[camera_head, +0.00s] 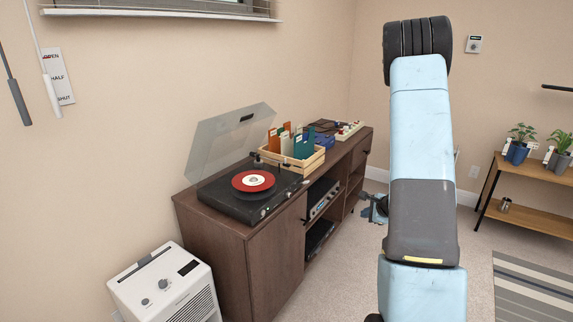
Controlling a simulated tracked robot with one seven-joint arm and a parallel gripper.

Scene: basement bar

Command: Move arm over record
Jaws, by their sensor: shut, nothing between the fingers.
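A black record player (246,207) sits on the near end of a dark wood cabinet, its clear lid (222,143) raised. A red record (243,185) with a white centre lies flat on its platter. A small dark post of the tonearm (257,160) shows behind the record; the tonearm's exact position is too small to tell. My arm rises upright at right, well apart from the player. My gripper (370,205) shows only in part, dark, past the arm's left edge; it is shut and empty, away from the player.
A wooden crate (318,158) of record sleeves stands close behind the player on the cabinet (274,252). A white heater-like unit (168,290) stands at the cabinet's near left. A plant shelf (541,190) is at right.

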